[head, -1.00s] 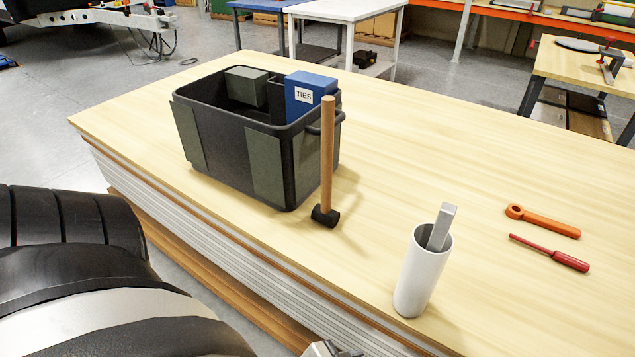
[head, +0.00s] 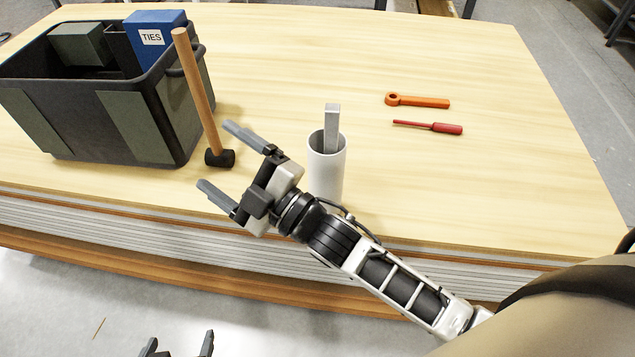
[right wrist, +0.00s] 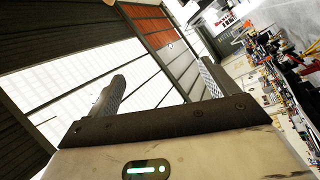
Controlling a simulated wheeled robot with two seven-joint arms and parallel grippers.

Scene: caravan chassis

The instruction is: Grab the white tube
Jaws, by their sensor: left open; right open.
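The white tube (head: 325,175) stands upright on the wooden tabletop, near its front edge. A grey metal bar (head: 331,125) sticks out of its open top. My right gripper (head: 215,155) is open and empty to the left of the tube, its fingers pointing left, away from it. My right arm hides the tube's lower part. In the right wrist view the two fingers (right wrist: 160,85) are apart with nothing between them. My left gripper (head: 179,341) shows only its fingertips at the bottom edge, open and empty, low in front of the table.
A mallet (head: 199,95) stands on its head just beyond my right gripper, beside a black tote (head: 150,115) holding a blue TIES box (head: 155,45). An orange wrench (head: 420,101) and red screwdriver (head: 430,127) lie right of the tube.

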